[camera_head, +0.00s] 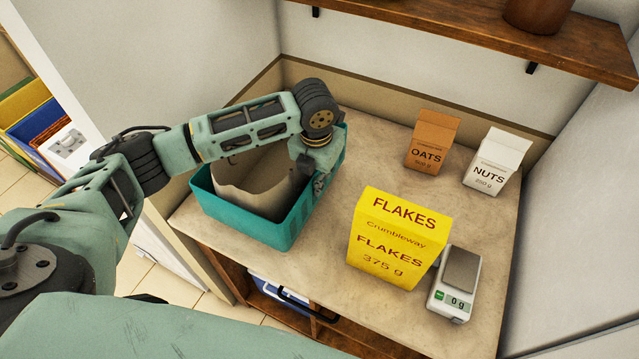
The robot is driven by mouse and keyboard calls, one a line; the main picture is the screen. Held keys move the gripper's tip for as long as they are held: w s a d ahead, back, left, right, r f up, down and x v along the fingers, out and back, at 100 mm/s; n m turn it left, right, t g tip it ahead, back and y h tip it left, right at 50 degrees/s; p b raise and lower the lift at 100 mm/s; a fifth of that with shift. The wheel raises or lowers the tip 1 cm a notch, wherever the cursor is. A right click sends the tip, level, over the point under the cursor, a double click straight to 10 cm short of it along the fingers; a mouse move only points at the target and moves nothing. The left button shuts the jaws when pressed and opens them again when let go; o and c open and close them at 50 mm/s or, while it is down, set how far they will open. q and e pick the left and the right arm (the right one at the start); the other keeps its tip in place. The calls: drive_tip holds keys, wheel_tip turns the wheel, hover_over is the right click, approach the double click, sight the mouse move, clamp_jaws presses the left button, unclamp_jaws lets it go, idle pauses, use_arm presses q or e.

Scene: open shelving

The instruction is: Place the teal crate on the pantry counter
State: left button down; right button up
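The teal crate (243,222) is at the left part of the pantry counter (345,295) and appears to rest on it, level, near the counter's left edge. An open beige paper bag (240,190) stands inside it. My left arm reaches over the crate from the left. My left gripper (320,182) points down at the crate's right wall, at its rim. Its fingertips are small and partly hidden, so I cannot tell whether they are closed on the rim. My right gripper is not in view.
A yellow flakes box (385,245) and a kitchen scale (456,283) reading 0 g stand right of the crate. An oats box (428,148) and a nuts box (492,168) are at the back right. A wooden shelf (470,25) hangs above. Counter between crate and oats is clear.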

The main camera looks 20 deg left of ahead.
sight(320, 198)
use_arm(q)
wheel_tip(320, 198, down, 3)
drive_tip(key=shift+r+p, duration=0.15)
drive_tip(key=shift+p, duration=0.55)
drive_tip(key=shift+f, duration=0.55)
drive_tip(key=c, duration=2.4)
unclamp_jaws()
drive_tip(key=shift+f, duration=0.2)
drive_tip(key=shift+c, duration=0.2)
drive_tip(key=o, duration=0.5)
drive_tip(key=shift+s, duration=0.1)
drive_tip(key=shift+c, duration=0.2)
drive_tip(key=shift+r, duration=0.1)
wheel_tip(320, 198, up, 12)
drive_tip(key=s+b, duration=0.1)
drive_tip(key=b, duration=0.1)
drive_tip(key=shift+s, duration=0.2)
